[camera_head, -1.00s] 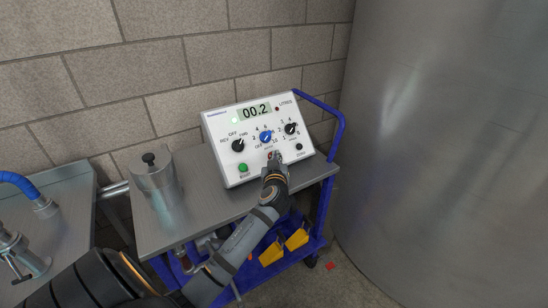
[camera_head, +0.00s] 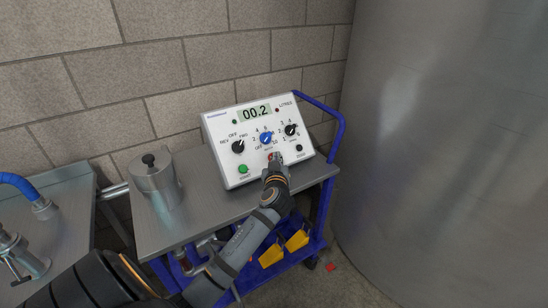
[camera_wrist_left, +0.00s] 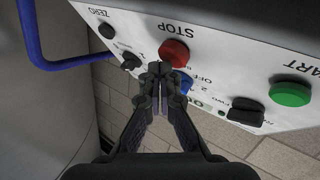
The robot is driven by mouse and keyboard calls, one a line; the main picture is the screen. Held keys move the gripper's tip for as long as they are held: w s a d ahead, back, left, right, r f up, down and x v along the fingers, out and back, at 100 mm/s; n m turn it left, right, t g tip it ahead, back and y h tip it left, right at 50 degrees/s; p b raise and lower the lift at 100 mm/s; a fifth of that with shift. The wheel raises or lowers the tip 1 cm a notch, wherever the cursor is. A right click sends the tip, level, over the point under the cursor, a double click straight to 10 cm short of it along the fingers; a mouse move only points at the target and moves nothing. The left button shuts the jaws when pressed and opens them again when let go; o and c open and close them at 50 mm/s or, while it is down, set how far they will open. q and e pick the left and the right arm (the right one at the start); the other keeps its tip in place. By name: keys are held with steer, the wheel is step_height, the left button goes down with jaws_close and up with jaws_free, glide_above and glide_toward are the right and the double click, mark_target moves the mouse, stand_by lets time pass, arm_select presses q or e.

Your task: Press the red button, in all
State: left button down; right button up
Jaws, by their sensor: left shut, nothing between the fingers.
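The red button (camera_wrist_left: 174,53), labelled STOP, sits on the sloped front of a white control box (camera_head: 219,136). In the head view the button is mostly hidden behind my left gripper (camera_head: 276,158). In the left wrist view the shut, empty fingertips of my left gripper (camera_wrist_left: 159,69) are right by the button's edge. I cannot tell if they touch it. The display (camera_head: 255,112) reads 00.2. The red lamp (camera_head: 277,109) at its right looks lit, and the green lamp (camera_head: 235,122) at its left looks dark. My right gripper is not in view.
A green START button (camera_head: 243,169), a blue knob (camera_head: 266,138) and two black knobs share the panel. A lidded metal pot (camera_head: 157,182) stands left of the box on the blue-framed cart (camera_head: 200,216). A large steel tank (camera_head: 440,120) rises at the right.

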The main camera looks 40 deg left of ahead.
arm_select(q)
steer(key=shift+s+d+r, duration=0.1)
steer(key=shift+d+r, duration=0.2)
steer(key=d+r+p, duration=0.1)
steer(key=s+d+r+p, duration=0.1)
steer(key=d+r, duration=0.1)
steer(key=shift+s+d+r, duration=0.2)
steer(key=shift+d, duration=0.05)
stand_by(0.3)
stand_by(0.7)
